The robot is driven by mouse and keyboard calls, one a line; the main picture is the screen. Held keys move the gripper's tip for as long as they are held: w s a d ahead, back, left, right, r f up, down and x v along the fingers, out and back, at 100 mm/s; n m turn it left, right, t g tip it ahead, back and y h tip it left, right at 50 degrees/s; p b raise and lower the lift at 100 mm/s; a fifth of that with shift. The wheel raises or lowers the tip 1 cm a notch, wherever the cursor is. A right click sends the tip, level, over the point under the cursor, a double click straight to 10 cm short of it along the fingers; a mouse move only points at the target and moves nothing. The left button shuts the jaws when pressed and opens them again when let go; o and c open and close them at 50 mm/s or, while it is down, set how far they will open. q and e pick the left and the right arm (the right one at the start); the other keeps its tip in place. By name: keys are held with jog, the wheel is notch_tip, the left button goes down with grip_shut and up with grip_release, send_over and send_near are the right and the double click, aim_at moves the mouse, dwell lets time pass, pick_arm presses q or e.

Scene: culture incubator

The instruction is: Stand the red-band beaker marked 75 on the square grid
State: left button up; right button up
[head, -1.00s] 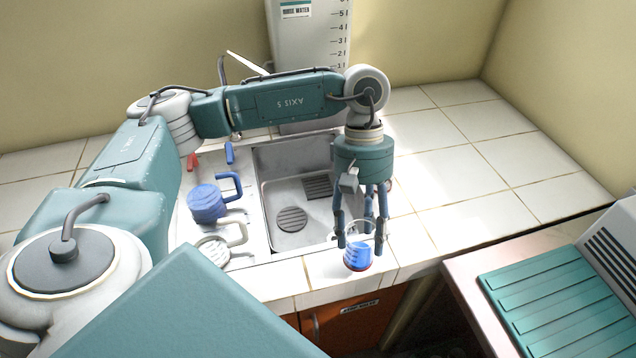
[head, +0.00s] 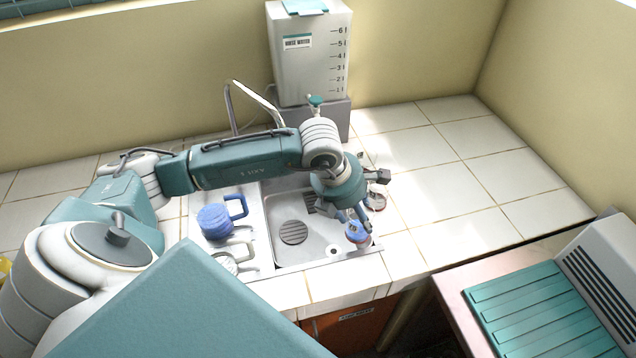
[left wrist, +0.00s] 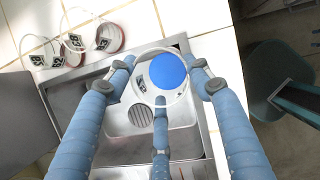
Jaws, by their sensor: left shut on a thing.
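My left gripper (head: 358,228) is shut on a clear beaker with blue contents (head: 357,233). A reddish band shows at its bottom in the head view; its number cannot be read. It is held tilted near the sink's front right corner. In the left wrist view, the fingers (left wrist: 163,85) surround the beaker (left wrist: 168,72), with the sink beyond it. A round drain grid (head: 293,232) lies nearer the front. My right gripper is not in view.
Clear red-banded beakers (left wrist: 107,38) stand on the tiles beside the sink; one shows behind my gripper (head: 377,200). A blue jug (head: 215,221) and a pale mug (head: 228,262) stand left of the sink (head: 330,255). The tap (head: 232,105) and water tank (head: 310,60) are behind.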

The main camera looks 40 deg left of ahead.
pick_arm(q)
jog(key=w+a+f+n+g+y, duration=0.2)
jog(key=a+f+n+y, duration=0.4)
jog(key=f+n, duration=0.75)
jog(key=w+a+r+n+b, duration=0.2)
jog(key=w+a+n+b, duration=0.1)
jog(key=w+a+b, duration=1.05)
jog(key=shift+h, duration=0.3)
jog(key=a+f, duration=0.1)
jog(key=f, duration=0.1)
jog(key=f+b, duration=0.1)
jog(key=f, duration=0.1)
jog(key=s+a+f, duration=0.1)
jog(key=f, duration=0.1)
jog(key=shift+a+f, duration=0.35)
jog(key=shift+a, duration=0.1)
jog(key=shift+r, duration=0.15)
